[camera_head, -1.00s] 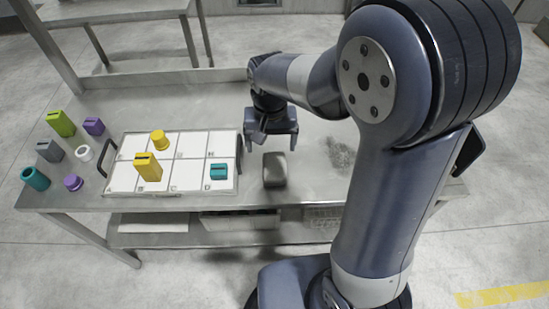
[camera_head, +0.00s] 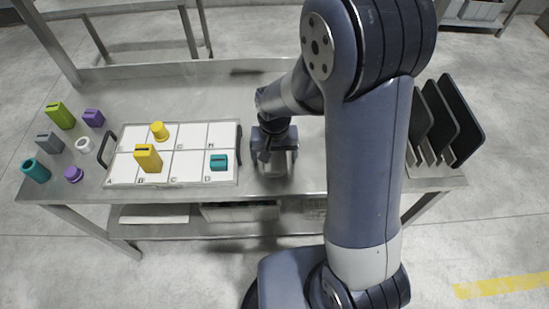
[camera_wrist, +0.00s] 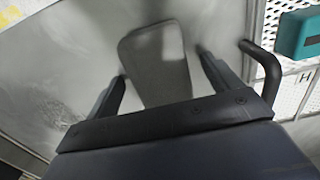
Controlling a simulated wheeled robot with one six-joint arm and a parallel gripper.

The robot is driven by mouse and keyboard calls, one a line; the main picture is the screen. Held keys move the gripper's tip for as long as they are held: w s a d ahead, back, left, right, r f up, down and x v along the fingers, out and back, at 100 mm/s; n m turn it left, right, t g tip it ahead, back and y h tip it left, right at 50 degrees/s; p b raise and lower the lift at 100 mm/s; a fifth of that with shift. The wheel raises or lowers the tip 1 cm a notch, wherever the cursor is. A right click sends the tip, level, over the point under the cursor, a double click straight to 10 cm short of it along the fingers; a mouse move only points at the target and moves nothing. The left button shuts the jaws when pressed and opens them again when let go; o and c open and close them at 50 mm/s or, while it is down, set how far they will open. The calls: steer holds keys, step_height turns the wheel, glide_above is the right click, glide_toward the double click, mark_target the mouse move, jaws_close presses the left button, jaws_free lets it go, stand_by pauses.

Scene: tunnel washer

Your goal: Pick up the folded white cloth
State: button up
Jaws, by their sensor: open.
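The folded white cloth (camera_head: 274,168) looks pale grey and lies on the metal table, right of the lettered tray. It is partly hidden by my gripper (camera_head: 275,154) in the head view. In the wrist view the cloth (camera_wrist: 155,60) is a rounded, rectangular pad between the two fingers. My gripper (camera_wrist: 162,70) is open, with one finger on each side of the cloth and a gap showing to each. The exact height of the fingertips over the table is hard to tell.
The tray (camera_head: 240,165) carries yellow pieces (camera_head: 148,158) and a teal block (camera_head: 218,162); its black handle (camera_wrist: 266,68) is close to one finger. Several coloured parts stand at the table's left. A rack of dark plates (camera_head: 455,120) stands at the right.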

mark_target(275, 156)
steer(key=c, duration=1.1)
steer(key=shift+o, duration=0.2)
step_height(275, 156, up, 10)
